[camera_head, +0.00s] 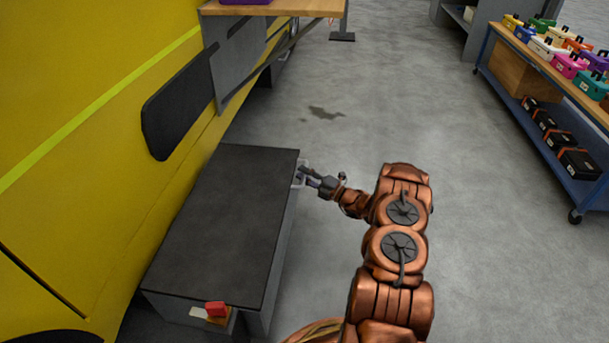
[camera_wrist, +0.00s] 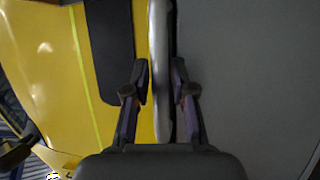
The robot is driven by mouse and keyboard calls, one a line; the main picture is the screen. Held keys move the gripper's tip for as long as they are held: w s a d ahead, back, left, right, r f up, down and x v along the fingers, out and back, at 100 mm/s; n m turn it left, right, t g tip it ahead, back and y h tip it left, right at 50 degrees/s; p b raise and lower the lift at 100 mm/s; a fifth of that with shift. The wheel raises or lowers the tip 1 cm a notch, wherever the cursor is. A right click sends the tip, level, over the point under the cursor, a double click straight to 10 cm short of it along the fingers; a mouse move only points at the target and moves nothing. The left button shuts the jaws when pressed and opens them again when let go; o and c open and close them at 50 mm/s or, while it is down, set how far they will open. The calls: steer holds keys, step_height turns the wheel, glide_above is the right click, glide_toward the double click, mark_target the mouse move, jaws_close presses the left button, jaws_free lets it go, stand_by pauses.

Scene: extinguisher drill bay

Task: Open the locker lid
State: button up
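The locker (camera_head: 275,290) is a low grey box beside the yellow vehicle, at the lower left of the head view. Its dark flat lid (camera_head: 225,225) lies down on the box. A pale handle (camera_head: 299,175) sits at the lid's far right corner; in the wrist view it is a grey upright bar (camera_wrist: 160,70). My gripper (camera_head: 306,175) is at this handle. The contact faces are partly hidden.
A red piece (camera_head: 216,309) sits at the locker's near end. The yellow vehicle (camera_head: 90,110) blocks the left side. A wooden-topped bench (camera_head: 275,7) stands beyond the locker. A blue cart (camera_head: 540,125) with coloured boxes stands at the right. The floor between is clear.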

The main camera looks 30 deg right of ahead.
jaws_close()
steer(key=shift+r, duration=0.15)
